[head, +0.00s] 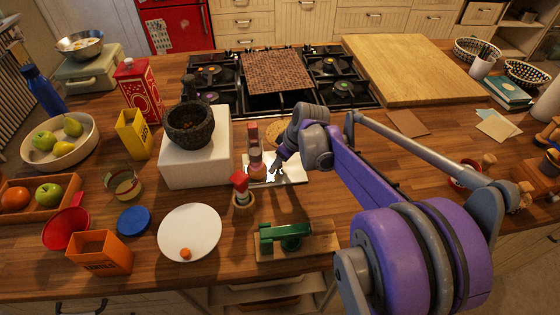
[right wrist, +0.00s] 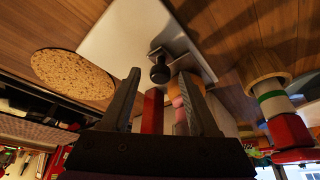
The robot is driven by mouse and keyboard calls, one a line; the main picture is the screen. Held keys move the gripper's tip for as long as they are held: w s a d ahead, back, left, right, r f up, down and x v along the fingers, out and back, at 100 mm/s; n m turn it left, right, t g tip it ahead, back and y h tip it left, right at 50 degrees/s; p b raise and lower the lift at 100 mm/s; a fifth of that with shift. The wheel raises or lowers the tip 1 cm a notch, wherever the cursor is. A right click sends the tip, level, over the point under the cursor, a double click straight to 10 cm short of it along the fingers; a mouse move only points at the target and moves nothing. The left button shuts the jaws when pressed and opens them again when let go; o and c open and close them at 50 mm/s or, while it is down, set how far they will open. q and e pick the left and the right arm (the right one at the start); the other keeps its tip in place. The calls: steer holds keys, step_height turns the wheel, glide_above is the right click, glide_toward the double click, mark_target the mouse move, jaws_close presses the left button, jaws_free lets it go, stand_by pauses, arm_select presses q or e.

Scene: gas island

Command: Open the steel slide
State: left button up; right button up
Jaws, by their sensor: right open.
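The steel slide (head: 291,170) appears as a pale, shiny plate set in the wooden counter in the middle of the head view. In the right wrist view the pale plate (right wrist: 120,38) has a dark round knob (right wrist: 160,72) on a small bracket. My right gripper (head: 278,165) is low over the plate in the head view, partly hidden by its own wrist. In the wrist view its two fingers (right wrist: 160,76) are apart, with the knob showing between their tips. I cannot tell whether they touch it. My left gripper is not in view.
A white block (head: 195,160) bears a dark stone mortar (head: 190,125). A round cork mat (right wrist: 72,75) lies near the plate. A green tool (head: 285,235) is in front, and the stove (head: 225,90) is behind.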

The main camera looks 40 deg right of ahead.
jaws_close()
stand_by(1.3)
